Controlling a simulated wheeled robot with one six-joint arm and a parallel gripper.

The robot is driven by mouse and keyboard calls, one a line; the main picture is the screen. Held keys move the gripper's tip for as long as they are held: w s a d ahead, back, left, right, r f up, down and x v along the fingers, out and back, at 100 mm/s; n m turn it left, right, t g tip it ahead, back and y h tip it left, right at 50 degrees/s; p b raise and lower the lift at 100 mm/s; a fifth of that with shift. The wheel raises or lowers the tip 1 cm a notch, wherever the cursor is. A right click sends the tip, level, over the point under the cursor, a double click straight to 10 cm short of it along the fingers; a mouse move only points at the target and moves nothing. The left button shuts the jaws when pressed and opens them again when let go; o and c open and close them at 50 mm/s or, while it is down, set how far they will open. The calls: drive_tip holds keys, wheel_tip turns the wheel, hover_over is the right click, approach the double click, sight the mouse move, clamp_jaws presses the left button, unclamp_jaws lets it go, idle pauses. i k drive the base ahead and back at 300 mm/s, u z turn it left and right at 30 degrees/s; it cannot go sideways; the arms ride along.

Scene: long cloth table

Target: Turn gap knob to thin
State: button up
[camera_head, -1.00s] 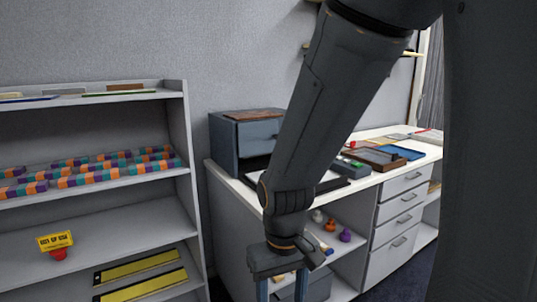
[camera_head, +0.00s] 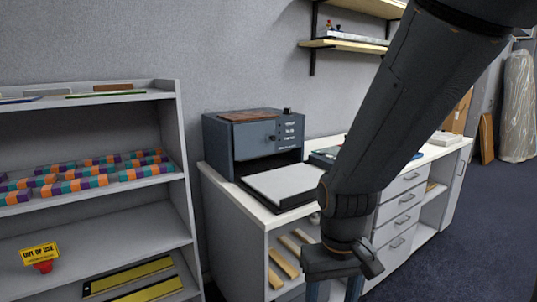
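A dark grey box-shaped machine (camera_head: 225,145) stands on the white counter. Its front panel carries a small dark knob (camera_head: 271,138) beside a column of light label marks (camera_head: 289,131). The lettering and the knob's pointer are too small to read, so I cannot tell its setting. My gripper (camera_head: 334,291) is at the bottom of the view, pointing down, in front of the counter and well below and to the right of the panel. Its two fingers are apart, with nothing seen between them; their tips are cut off by the frame edge.
A pale flat board (camera_head: 285,183) lies on the machine's black tray. A brown board (camera_head: 250,115) lies on top of the machine. A grey shelf unit (camera_head: 186,215) with coloured blocks stands left. Wall shelves (camera_head: 345,45) hang above. Floor (camera_head: 480,215) is open at right.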

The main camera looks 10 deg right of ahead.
sight(287, 111)
drive_tip(key=z, duration=0.4)
drive_tip(key=k, duration=1.1)
drive_tip(key=z, duration=1.15)
drive_tip(key=i, duration=2.5)
drive_tip(key=u, duration=1.55)
drive_tip(key=i, duration=0.75)
drive_tip(key=u, duration=0.8)
